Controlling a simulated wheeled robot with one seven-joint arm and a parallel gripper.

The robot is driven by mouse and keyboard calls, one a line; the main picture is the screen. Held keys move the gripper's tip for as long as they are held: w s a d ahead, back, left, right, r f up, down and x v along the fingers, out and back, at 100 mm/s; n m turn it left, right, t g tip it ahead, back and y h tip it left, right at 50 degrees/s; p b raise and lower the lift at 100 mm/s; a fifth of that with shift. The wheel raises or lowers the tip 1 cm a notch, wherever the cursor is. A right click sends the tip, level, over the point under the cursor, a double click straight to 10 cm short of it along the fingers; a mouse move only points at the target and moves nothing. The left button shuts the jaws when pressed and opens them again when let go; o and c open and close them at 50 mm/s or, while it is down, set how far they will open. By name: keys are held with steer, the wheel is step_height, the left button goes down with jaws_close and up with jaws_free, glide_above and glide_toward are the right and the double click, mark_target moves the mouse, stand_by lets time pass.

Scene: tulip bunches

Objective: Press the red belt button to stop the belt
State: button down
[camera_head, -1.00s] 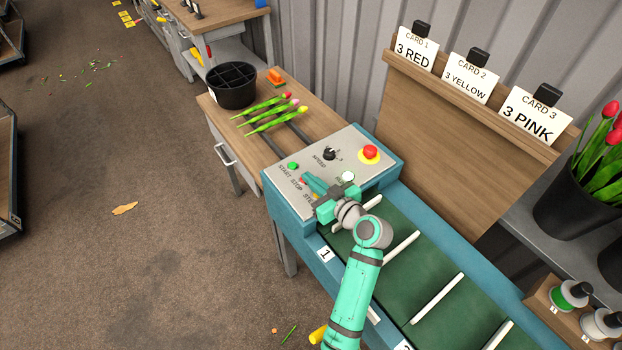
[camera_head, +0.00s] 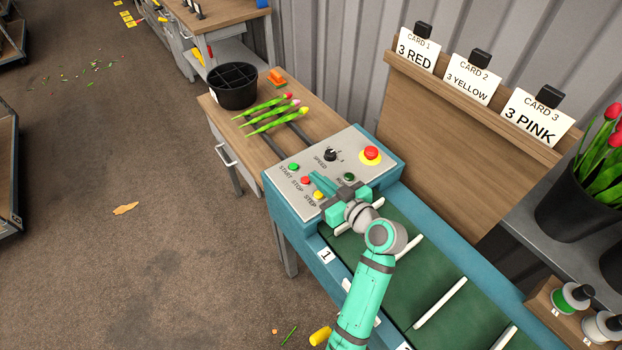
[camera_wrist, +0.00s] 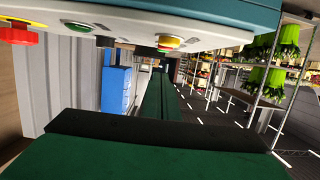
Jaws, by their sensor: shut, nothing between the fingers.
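The red STOP button (camera_head: 305,180) is a small round button on the grey control panel (camera_head: 350,138) at the belt's end, between the green START button (camera_head: 293,167) and the yellow STEP button (camera_head: 318,195). A larger red mushroom button (camera_head: 371,153) on a yellow base sits at the panel's far corner; it also shows at the upper left in the wrist view (camera_wrist: 20,31). My gripper (camera_head: 315,177) is shut and empty above the panel, its tips just right of the STOP button in the picture. I cannot tell their height. The round lamp (camera_head: 349,177) beside my gripper is dark.
The green belt (camera_head: 388,287) with white slats runs towards the lower right under my arm. A black speed knob (camera_head: 330,155) stands on the panel. Several tulips (camera_head: 275,113) and a black divided bucket (camera_head: 233,87) are on the wooden table behind. A card board (camera_head: 450,130) rises beside the belt.

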steer(key=v, duration=0.7)
steer(key=shift+r, duration=0.15)
stand_by(0.4)
steer(key=shift+a, duration=0.1)
